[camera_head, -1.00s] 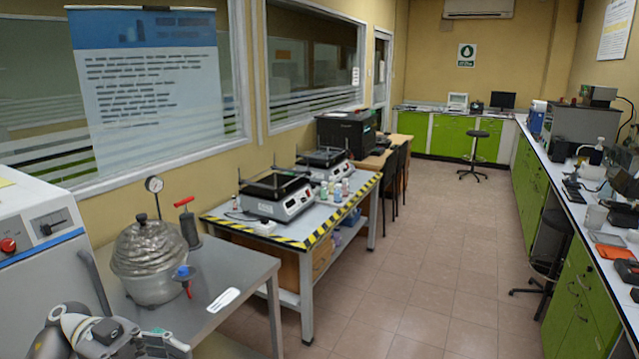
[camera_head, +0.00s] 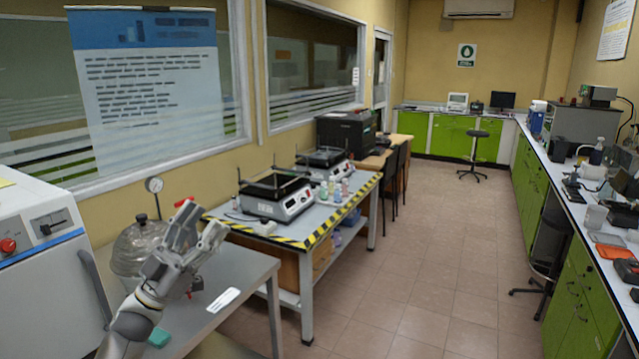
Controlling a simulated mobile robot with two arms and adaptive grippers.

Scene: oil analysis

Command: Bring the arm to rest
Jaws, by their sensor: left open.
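My left arm (camera_head: 150,290) comes up from the bottom left of the head view. Its gripper (camera_head: 202,218) is raised in front of the steel table, with its fingers spread apart and nothing visible between them. I cannot tell from this view how far the gripper is from the vessel. My right gripper is not in view.
The steel table (camera_head: 248,268) holds a white label (camera_head: 223,299) and a pressure gauge (camera_head: 154,184) stands behind. A white machine (camera_head: 45,285) stands at left. The tiled floor (camera_head: 430,260) is clear in the middle.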

